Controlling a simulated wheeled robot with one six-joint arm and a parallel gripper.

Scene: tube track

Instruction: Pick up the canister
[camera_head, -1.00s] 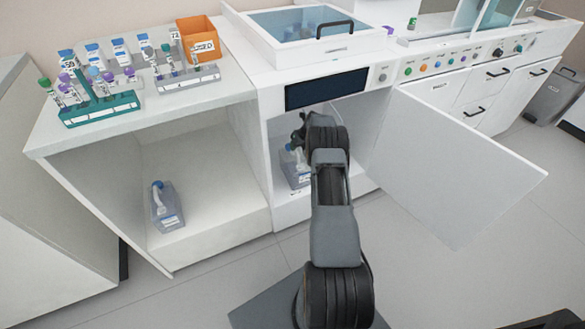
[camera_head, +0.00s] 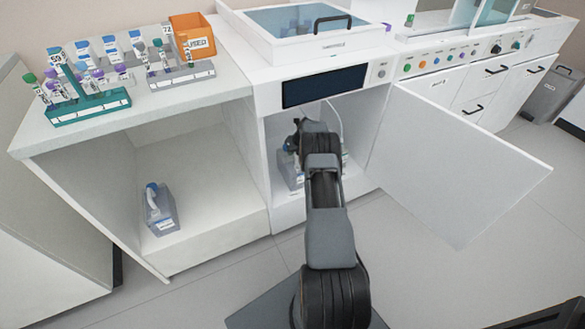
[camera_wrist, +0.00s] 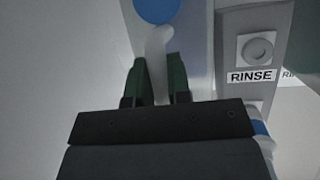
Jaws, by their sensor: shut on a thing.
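A translucent grey canister (camera_head: 292,172) stands inside the open cabinet under the machine, partly hidden by my arm. In the wrist view, my gripper (camera_wrist: 160,75) has its two dark green fingers shut on the pale handle (camera_wrist: 158,50) of the canister. The canister's blue cap (camera_wrist: 157,8) shows just above the handle. In the head view, my gripper is mostly hidden behind my arm. A second grey canister (camera_head: 160,212) with a pale handle and a white label stands in the open compartment on the left.
A cabinet door (camera_head: 460,175) stands open to the right. In the wrist view, a "RINSE" label (camera_wrist: 251,76) is on a grey surface right of my fingers. Tube racks (camera_head: 90,105) and an orange bin (camera_head: 192,36) sit on the left counter.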

